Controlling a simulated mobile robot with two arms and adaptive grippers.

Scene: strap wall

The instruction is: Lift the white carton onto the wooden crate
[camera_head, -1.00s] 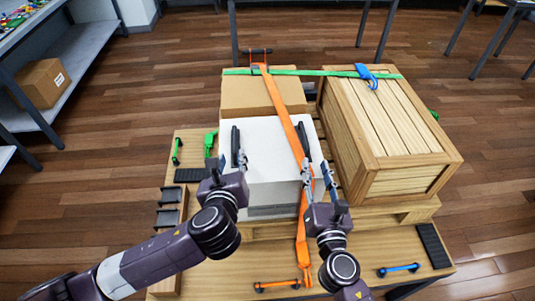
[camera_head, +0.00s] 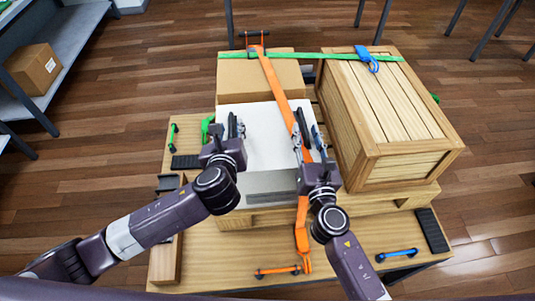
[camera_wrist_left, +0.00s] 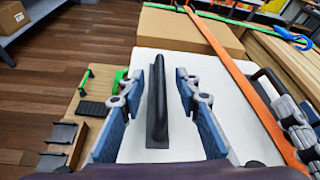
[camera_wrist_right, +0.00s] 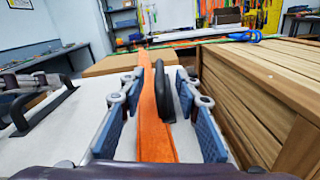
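The white carton (camera_head: 262,150) stands on the pallet, left of the wooden crate (camera_head: 385,110). It has two black handles on top. My left gripper (camera_head: 238,127) is open, its fingers on either side of the left handle (camera_wrist_left: 157,105), not closed on it. My right gripper (camera_head: 308,140) is open at the right handle (camera_wrist_right: 166,90). In the right wrist view, that handle and the orange strap (camera_wrist_right: 152,125) both lie between its fingers. The orange strap runs over the carton top and down its front. Whether the fingers touch the handles is unclear.
A cardboard box (camera_head: 250,80) sits behind the carton. A green strap (camera_head: 310,57) with a blue buckle (camera_head: 368,58) crosses the box and the crate's far end. Orange (camera_head: 277,271) and blue (camera_head: 397,255) handled pieces lie on the front boards. The crate's top is mostly clear.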

